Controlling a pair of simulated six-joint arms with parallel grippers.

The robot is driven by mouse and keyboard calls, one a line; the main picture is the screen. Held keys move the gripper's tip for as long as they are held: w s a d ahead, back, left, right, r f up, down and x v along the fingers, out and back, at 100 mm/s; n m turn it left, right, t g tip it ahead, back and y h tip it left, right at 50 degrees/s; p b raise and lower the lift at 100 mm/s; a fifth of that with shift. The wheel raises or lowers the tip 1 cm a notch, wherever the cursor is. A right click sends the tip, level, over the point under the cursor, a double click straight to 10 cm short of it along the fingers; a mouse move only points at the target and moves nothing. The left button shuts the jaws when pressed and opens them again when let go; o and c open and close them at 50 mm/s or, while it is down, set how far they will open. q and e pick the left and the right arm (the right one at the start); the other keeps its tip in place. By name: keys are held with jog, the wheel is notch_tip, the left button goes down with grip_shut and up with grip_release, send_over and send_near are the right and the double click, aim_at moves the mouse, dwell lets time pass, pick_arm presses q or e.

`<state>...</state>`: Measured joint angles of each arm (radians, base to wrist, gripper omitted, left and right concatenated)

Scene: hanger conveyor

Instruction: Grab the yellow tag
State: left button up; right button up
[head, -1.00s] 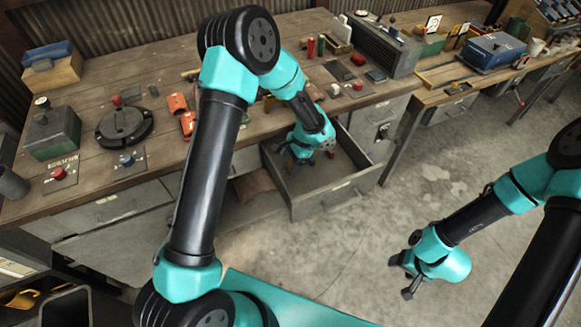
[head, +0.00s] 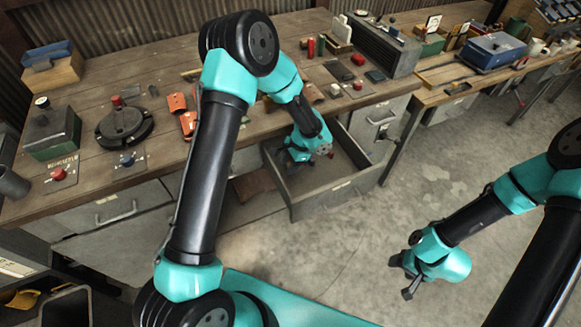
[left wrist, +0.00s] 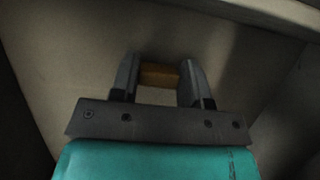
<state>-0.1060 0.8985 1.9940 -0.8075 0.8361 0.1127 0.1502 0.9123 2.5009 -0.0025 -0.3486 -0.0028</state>
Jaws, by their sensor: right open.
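The yellow tag (left wrist: 159,75) shows in the left wrist view as a small, dark yellow block between the two fingertips of my left gripper (left wrist: 159,72). It fills the gap from finger to finger; whether the fingers press on it I cannot tell. In the head view my left gripper (head: 298,162) is down inside the open drawer (head: 345,188), and the tag cannot be made out there. My right gripper (head: 403,277) is open and empty over the floor at the right.
The drawer walls stand close around my left gripper. The workbench (head: 75,185) above holds a red button (head: 58,174), a round black device (head: 124,127) and orange parts (head: 187,122). A side table (head: 440,90) carries a blue box (head: 492,50). The floor is clear around my right gripper.

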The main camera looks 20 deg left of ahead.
pick_arm(q)
jog(key=c, duration=0.4)
jog(key=shift+r, duration=0.1)
notch_tip(320, 180, up, 18)
jog(key=shift+f, duration=0.1)
dwell(0.4)
dwell(0.4)
